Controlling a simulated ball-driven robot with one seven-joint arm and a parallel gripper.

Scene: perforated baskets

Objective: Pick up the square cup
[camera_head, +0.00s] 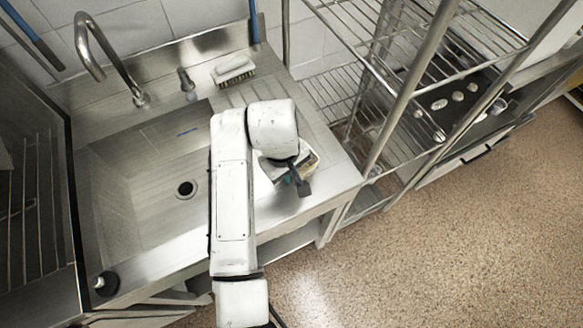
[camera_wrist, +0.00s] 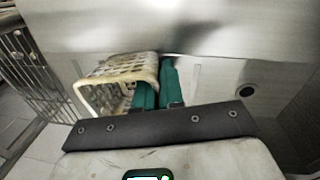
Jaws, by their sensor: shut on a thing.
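The square cup is an off-white, perforated basket (camera_wrist: 118,67) with brownish marks on its rim. It is tilted in the wrist view, with its open mouth facing the lower left. My gripper (camera_wrist: 158,85) has green fingers shut on the cup's right side wall. In the head view the cup (camera_head: 312,160) shows only in part beside my gripper, over the right side of the steel counter. My arm hides much of it there. I cannot tell whether the cup touches the counter.
The sink basin (camera_head: 140,170) with its drain lies to the left, below a curved tap (camera_head: 108,57). A brush (camera_head: 234,70) lies at the back of the counter. A wire shelf rack (camera_head: 350,85) stands close on the right. Open floor (camera_head: 450,250) is at the lower right.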

